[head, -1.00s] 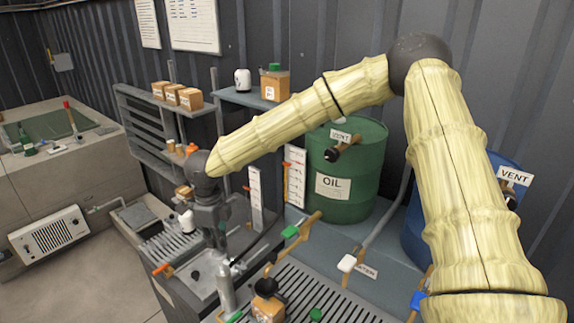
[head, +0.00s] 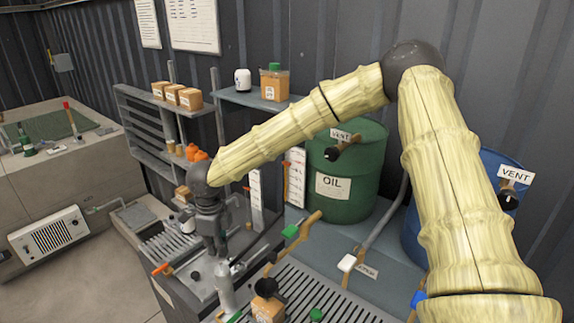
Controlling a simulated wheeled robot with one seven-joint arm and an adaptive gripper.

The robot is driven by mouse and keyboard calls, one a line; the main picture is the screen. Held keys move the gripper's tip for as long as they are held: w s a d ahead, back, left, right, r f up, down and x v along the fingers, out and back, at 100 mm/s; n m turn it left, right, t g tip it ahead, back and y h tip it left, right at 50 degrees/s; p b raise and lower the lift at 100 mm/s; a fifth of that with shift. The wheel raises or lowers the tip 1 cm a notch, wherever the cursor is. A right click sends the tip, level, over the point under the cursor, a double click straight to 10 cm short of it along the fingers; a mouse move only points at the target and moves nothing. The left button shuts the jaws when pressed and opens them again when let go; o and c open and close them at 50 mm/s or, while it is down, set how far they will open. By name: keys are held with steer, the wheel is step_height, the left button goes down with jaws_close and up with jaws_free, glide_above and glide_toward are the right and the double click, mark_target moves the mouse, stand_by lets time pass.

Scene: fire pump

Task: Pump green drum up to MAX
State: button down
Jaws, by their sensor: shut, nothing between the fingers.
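The green drum (head: 360,195) with an OIL label stands on the bench at centre right, with a VENT tag and a dark valve (head: 335,152) on it. A white level gauge (head: 294,180) with marks stands just left of the drum; its reading is too small to tell. A wooden lever (head: 302,228) with a green block (head: 290,231) is in front of the drum. My gripper (head: 220,250) points down at the left of the bench, near a grey metal cylinder (head: 226,285). It is shut and empty; its fingertips are small and partly hard to see.
A blue drum (head: 493,175) with a VENT sign stands at right, partly behind my arm. A slatted grate (head: 325,295) lies in front. A shelf at the back holds small boxes (head: 178,95) and a jar (head: 274,82).

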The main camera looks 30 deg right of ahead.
mark_target(220, 258)
steer(key=shift+f+b, duration=0.35)
steer(key=shift+f, duration=1.85)
steer(key=shift+r, duration=0.1)
steer(key=shift+r+p, duration=0.7)
steer(key=shift+r, duration=2.9)
steer(key=shift+f, duration=0.3)
